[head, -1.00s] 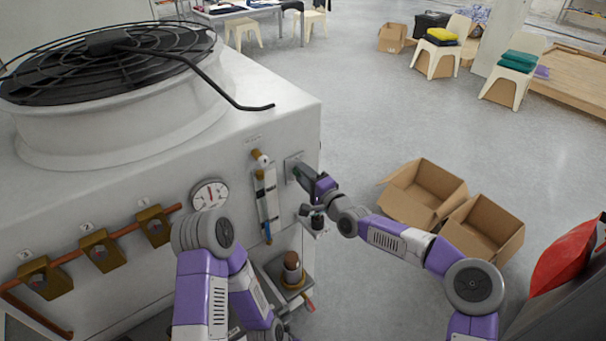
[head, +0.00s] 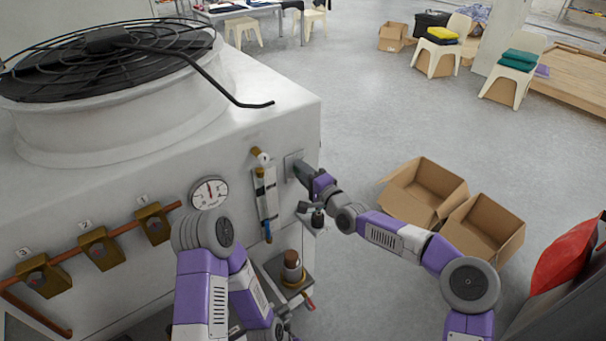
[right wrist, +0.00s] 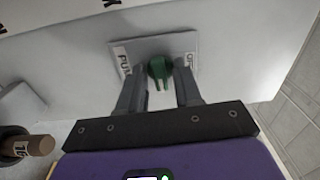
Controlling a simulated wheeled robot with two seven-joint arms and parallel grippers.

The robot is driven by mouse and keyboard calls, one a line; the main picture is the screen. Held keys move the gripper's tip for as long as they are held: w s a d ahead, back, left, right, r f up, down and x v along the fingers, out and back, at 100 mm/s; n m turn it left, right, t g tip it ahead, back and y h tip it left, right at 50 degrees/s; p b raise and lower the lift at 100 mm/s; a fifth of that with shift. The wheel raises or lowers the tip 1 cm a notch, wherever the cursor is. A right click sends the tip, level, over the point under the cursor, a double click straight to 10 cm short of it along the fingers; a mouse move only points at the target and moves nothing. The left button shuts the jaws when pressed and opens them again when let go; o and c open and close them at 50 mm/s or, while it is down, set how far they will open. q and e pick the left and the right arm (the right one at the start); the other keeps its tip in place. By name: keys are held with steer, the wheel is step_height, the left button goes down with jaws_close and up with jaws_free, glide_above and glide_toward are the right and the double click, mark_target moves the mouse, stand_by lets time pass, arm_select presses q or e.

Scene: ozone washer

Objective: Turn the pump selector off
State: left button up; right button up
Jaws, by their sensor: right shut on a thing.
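The pump selector is a green knob (right wrist: 160,70) on a pale square plate (right wrist: 158,44) in the right wrist view. The plate carries lettering at its left and right edges, only partly readable. In the head view the plate (head: 291,160) sits on the front of the white machine, near its right corner. My right gripper (right wrist: 160,75) is shut on the knob, one finger on each side. In the head view it reaches the plate from the right and hides the knob. My left arm shows at the lower left, but its gripper is not visible.
Left of the plate are a glass tube with a blue lower end (head: 268,205) and a round gauge (head: 209,192). Brass valves (head: 100,249) line a copper pipe. Open cardboard boxes (head: 482,232) lie on the floor at right.

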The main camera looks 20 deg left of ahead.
steer(key=n+b, duration=0.9)
steer(key=n, duration=0.8)
steer(key=shift+n, duration=0.3)
stand_by(0.5)
steer(key=o, duration=0.7)
